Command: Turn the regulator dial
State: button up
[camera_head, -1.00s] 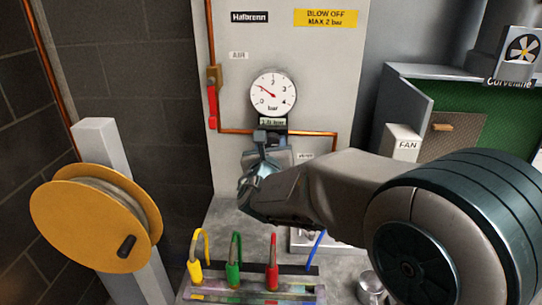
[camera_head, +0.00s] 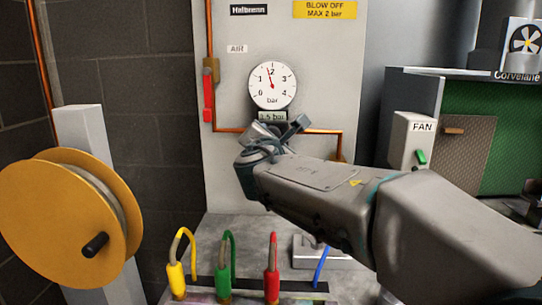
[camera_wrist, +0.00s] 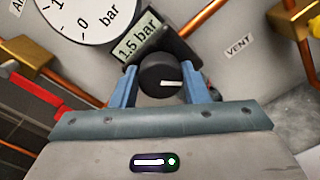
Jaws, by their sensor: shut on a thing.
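The regulator dial (camera_wrist: 160,78) is a round black knob with a white mark, close under the small display in the wrist view. My gripper (camera_wrist: 163,84) is shut on it, one blue finger on each side. The display (camera_wrist: 142,43) reads 1.5 bar. The round white pressure gauge (camera_head: 272,85) hangs above the knob in the head view, its red needle a little left of the 2. In the head view my gripper (camera_head: 279,128) and wrist hide the knob.
A red lever (camera_head: 209,101) is on the copper pipe at the left. A yellow hose reel (camera_head: 50,222) stands left. Yellow, green and red hose ends (camera_head: 272,268) stand below in front. A FAN switch box (camera_head: 411,138) and green-lined booth are at the right.

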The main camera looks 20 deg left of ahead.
jog(key=shift+f+m+b, duration=0.15)
jog(key=shift+m+b, duration=0.85)
jog(key=shift+b, duration=0.05)
jog(key=o, duration=1)
jog(key=v, duration=1.4)
jog(key=shift+w, duration=0.1)
